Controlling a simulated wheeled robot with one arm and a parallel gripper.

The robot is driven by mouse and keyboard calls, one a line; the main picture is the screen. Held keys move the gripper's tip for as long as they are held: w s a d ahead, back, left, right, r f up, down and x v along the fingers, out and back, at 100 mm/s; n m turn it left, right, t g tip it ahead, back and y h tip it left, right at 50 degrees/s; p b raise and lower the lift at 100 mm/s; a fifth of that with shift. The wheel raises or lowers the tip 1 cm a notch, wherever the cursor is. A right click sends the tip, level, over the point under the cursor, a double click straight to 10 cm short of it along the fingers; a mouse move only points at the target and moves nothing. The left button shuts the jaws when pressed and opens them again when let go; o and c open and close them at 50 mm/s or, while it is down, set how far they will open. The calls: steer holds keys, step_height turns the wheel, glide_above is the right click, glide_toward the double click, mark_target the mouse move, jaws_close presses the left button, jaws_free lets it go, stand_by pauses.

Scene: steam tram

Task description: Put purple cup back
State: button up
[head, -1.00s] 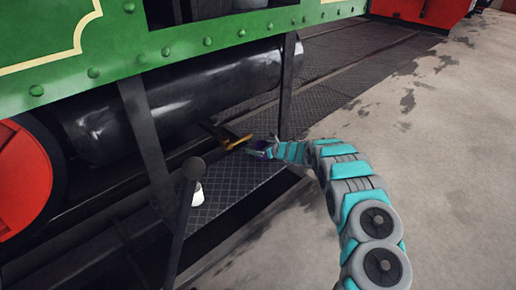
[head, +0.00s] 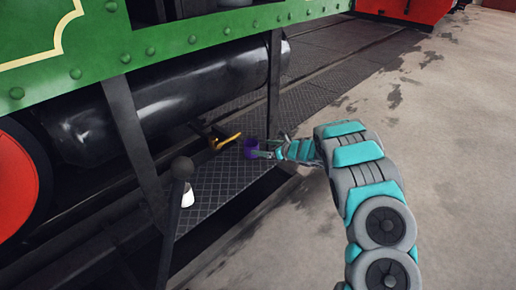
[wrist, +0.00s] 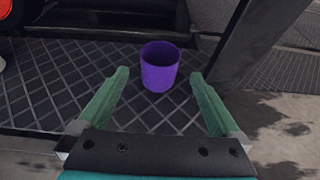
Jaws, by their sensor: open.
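The purple cup (wrist: 159,68) stands upright on the dark patterned step plate (wrist: 55,85) of the tram, and it also shows in the head view (head: 251,149). My gripper (wrist: 160,85) is open, with its two green fingers spread to the left and right of the cup. The cup is at about the fingertips, with visible gaps on both sides, so the fingers do not touch it. In the head view my gripper (head: 265,148) points left at the cup from the plate's right edge.
A white cup-like thing (head: 188,195) stands on the plate nearer the front. A yellow-orange handle (head: 226,141) is just left of the cup. A dark upright post (wrist: 255,40) rises to the right of the gripper. Open pavement (head: 440,170) lies to the right.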

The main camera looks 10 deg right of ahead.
steer(key=shift+s+d+r, duration=0.2)
steer(key=shift+s+d, duration=0.2)
steer(key=shift+s, duration=0.1)
steer(key=s+d+r+m+h, duration=0.2)
steer(key=d+r+m+h, duration=0.6)
steer(key=d+r+m, duration=0.4)
steer(key=s+d+r+m+g+h, duration=0.1)
steer(key=s+d+r+m+h, duration=0.1)
steer(key=s+r+m, duration=0.3)
steer(key=s+d+r+m+g+h, duration=0.1)
steer(key=s+d+r+m+h, duration=0.15)
steer(key=s+m, duration=0.4)
steer(key=s+a+m+g+y, duration=0.1)
steer(key=s+a+m+g, duration=0.2)
steer(key=s, duration=1.3)
steer(key=s+a+f+m+g+y, duration=0.1)
steer(key=s+a+m+g, duration=0.3)
steer(key=s+a+m, duration=0.6)
steer(key=s+a+f+m+g+y, duration=0.1)
steer(key=s+a+m, duration=0.5)
steer(key=s, duration=1.6)
steer(key=a+g+y, duration=0.1)
steer(key=a+g, duration=0.1)
steer(key=shift+s+a+m+g+y, duration=0.2)
steer(key=shift+a+m+g+y, duration=0.1)
steer(key=shift+a+m+y, duration=0.05)
